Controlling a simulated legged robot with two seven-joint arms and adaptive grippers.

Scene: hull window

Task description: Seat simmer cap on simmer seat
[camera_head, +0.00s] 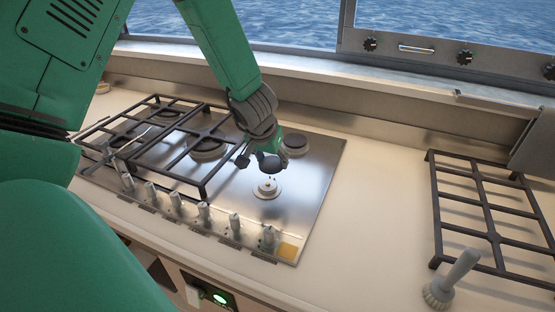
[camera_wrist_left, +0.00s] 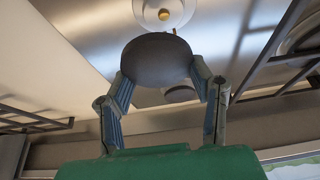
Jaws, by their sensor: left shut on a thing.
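The simmer cap is a dark, round, domed piece (camera_head: 271,166). My left gripper (camera_head: 256,164) is shut on it and holds it above the steel cooktop. In the left wrist view the cap (camera_wrist_left: 156,60) sits between the two fingers of the gripper (camera_wrist_left: 160,85). The simmer seat is a pale round burner base (camera_head: 267,188) on the front right of the cooktop, bare on top. In the head view it shows just below the cap, with a gap between them. It also shows, partly cut off, at the top of the left wrist view (camera_wrist_left: 165,14). My right gripper is not in view.
Black grates (camera_head: 180,143) cover the left and middle of the cooktop (camera_head: 312,190). A capped burner (camera_head: 294,144) stands behind the seat, and several knobs (camera_head: 235,224) line the front.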

